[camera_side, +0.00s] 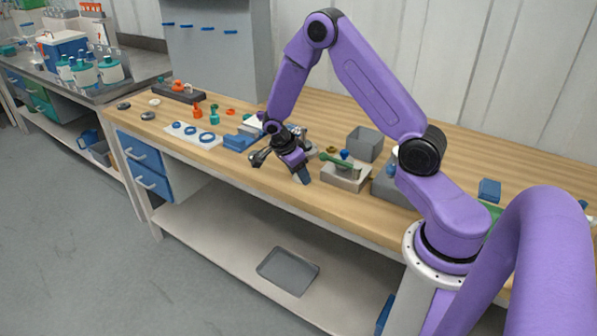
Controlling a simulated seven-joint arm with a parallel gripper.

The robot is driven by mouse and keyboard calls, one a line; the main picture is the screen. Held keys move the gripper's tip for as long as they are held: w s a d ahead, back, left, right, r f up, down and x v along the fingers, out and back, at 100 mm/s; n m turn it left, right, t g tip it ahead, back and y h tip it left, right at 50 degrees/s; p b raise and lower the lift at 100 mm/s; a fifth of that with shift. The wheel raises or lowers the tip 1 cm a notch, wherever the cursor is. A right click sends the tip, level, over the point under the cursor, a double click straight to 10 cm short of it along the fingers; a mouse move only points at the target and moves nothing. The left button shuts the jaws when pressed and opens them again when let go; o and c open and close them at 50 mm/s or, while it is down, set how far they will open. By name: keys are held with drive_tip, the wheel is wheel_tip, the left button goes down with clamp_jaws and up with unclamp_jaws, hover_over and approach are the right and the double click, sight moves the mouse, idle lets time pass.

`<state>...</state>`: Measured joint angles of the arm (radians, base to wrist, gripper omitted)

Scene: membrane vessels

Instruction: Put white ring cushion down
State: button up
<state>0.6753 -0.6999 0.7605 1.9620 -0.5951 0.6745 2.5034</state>
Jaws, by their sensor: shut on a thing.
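My gripper (303,177) points down over the front edge of the wooden bench, near its middle. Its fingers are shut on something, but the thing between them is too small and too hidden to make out. A small off-white ring (155,102) lies flat at the far left of the bench, well away from my gripper. I cannot tell whether this ring is the white ring cushion.
Two dark rings (148,116) lie at the far left. A white plate (194,135) carries blue rings, beside a blue block (240,140). Right of my gripper stand a pale box (345,180) with a green piece and a grey open bin (364,144). A grey tray (288,270) lies on the lower shelf.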

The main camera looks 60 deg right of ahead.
drive_tip(key=o, duration=1)
drive_tip(key=v, duration=1.2)
drive_tip(key=s+a+r+n+t, duration=0.1)
drive_tip(key=s+a+r+n, duration=0.25)
drive_tip(key=a+n, duration=0.4)
drive_tip(key=shift+s+a+r+n+t+y, duration=0.15)
drive_tip(key=shift+s+a+r+n+y, duration=0.85)
drive_tip(key=shift+s+n, duration=3.35)
drive_tip(key=shift+s+a+n+t+y, duration=0.1)
drive_tip(key=shift+s+a+n+y, duration=0.35)
drive_tip(key=shift+s+a+n, duration=2.6)
drive_tip(key=shift+s+a+r+n+t+y, duration=0.15)
drive_tip(key=shift+s+r+n+y, duration=0.5)
drive_tip(key=shift+s+n, duration=5)
